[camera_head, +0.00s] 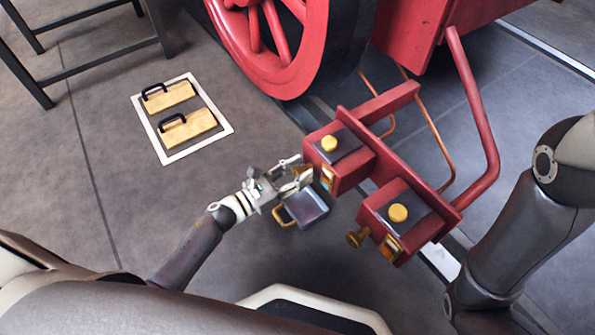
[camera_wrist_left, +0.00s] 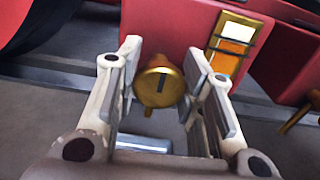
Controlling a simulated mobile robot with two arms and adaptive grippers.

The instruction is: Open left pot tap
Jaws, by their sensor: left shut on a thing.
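The left pot (camera_head: 350,172) is a red box with a yellow knob on its lid, fixed to a red beam. Its brass tap (camera_wrist_left: 160,87) sticks out of the front, with a dark upright slot in its round face. My left gripper (camera_head: 291,174) reaches it from the left and is shut on the tap, one finger on each side, as the left wrist view (camera_wrist_left: 166,78) shows. The tap is mostly hidden by the fingers in the head view. My right arm shows at the right edge, but its gripper is out of view.
A grey container (camera_head: 307,207) with a yellow handle is on the floor just below the left gripper. The right pot (camera_head: 376,215) has its own brass tap (camera_head: 356,238). A red wheel (camera_head: 270,62) stands behind. A white-framed panel (camera_head: 225,129) holds two handled wooden blocks.

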